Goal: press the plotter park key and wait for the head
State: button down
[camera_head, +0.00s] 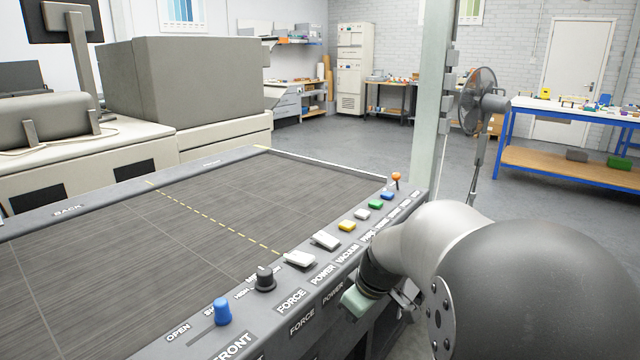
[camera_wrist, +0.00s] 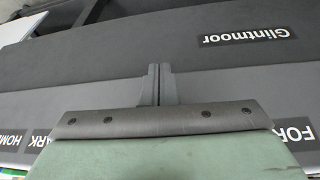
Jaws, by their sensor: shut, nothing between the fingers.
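The plotter is a wide dark bed (camera_head: 150,225) with a control strip along its near right edge. The strip carries a yellow key (camera_head: 347,226), a pale key (camera_head: 362,214), a green key (camera_head: 375,205) and a blue key (camera_head: 387,196). Their labels are too small to match with certainty to the park key. My gripper (camera_wrist: 158,70) is shut and empty, in front of the plotter's dark front panel. In the wrist view a PARK label (camera_wrist: 37,139) shows at the left edge. My arm hides part of the strip's labels. I cannot make out the plotter head.
White rockers (camera_head: 299,258), a dark rotary knob (camera_head: 264,278), a blue slider knob (camera_head: 222,311) and an orange-topped stalk (camera_head: 396,180) also stand on the strip. A pale post (camera_head: 433,110) and a fan (camera_head: 480,100) are beyond. Open floor lies behind.

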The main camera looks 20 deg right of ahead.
jog(key=w+d+r+n+t+p, duration=0.1)
jog(key=w+d+r+p, duration=0.35)
jog(key=r, duration=0.25)
jog(key=w+d+r+n+t+p, duration=0.1)
jog(key=w+d+r+n+p, duration=0.15)
jog(key=d+r+p, duration=0.4)
notch_tip(320, 180, up, 9)
jog(key=n+t+p, duration=0.3)
jog(key=p, duration=0.2)
send_over(351, 225)
jog(key=shift+y, duration=0.4)
jog(key=shift+f+b, duration=0.25)
jog(key=shift+b, duration=0.05)
notch_tip(351, 225, down, 7)
jog(key=b, duration=0.4)
jog(key=shift+f, duration=0.15)
jog(key=shift+f+b, duration=0.6)
jog(key=shift+b, duration=0.45)
jog(key=shift+f+b, duration=0.95)
jog(key=shift+b, duration=1.1)
jog(key=shift+r, duration=0.95)
